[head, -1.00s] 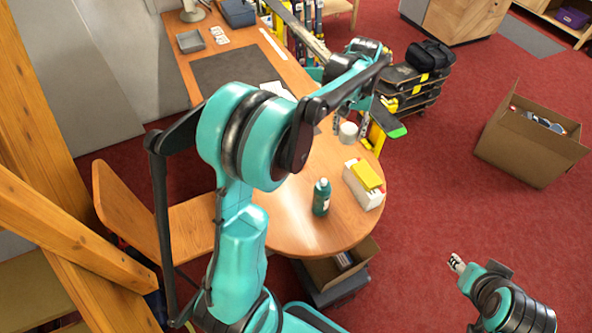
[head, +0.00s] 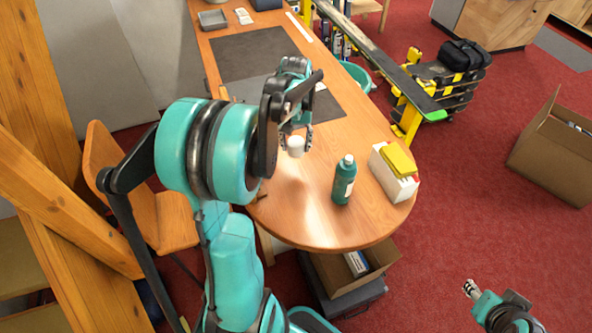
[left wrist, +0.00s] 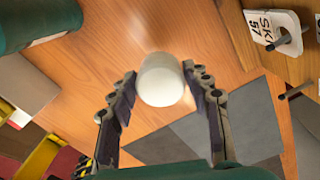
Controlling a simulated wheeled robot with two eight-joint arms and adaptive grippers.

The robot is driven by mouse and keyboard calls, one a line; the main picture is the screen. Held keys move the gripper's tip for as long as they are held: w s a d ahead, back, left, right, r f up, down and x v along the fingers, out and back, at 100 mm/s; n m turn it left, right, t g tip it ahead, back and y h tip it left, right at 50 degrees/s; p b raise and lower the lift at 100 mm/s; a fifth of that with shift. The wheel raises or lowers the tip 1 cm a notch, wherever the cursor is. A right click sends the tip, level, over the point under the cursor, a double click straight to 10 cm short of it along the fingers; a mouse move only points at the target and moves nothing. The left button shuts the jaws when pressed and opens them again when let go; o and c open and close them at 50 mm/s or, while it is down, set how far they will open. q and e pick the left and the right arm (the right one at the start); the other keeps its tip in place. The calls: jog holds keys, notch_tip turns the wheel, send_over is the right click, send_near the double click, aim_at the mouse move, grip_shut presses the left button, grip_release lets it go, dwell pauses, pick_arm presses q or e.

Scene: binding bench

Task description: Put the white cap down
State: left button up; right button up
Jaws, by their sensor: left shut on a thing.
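The white cap (head: 296,147) is a small pale cylinder, held over the round end of the wooden table (head: 310,215). My left gripper (head: 296,138) is shut on it, with a finger on each side. In the left wrist view the white cap (left wrist: 161,80) sits between the fingertips of the left gripper (left wrist: 160,77), with bare wood behind it. I cannot tell how high it is above the wood. My right gripper (head: 470,288) is at the lower right, away from the table; its finger state is too small to tell.
A green bottle (head: 343,182) stands right of the cap, and a white box with a yellow block (head: 397,162) lies further right. A dark mat (head: 250,55) covers the table's far part. A tagged hook (left wrist: 275,28) shows at upper right in the wrist view. The table's front end is clear.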

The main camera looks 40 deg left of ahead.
pick_arm(q)
notch_tip(320, 180, down, 5)
jog(key=shift+w+r+b, duration=0.1)
jog(key=shift+r+b, duration=0.05)
jog(key=shift+b, duration=0.3)
notch_tip(320, 180, down, 4)
jog(key=shift+r+b, duration=0.15)
jog(key=shift+b, duration=0.35)
jog(key=o, duration=0.3)
jog(key=shift+f, duration=0.3)
jog(key=o, duration=0.4)
jog(key=shift+o, duration=0.2)
jog(key=shift+r, duration=0.15)
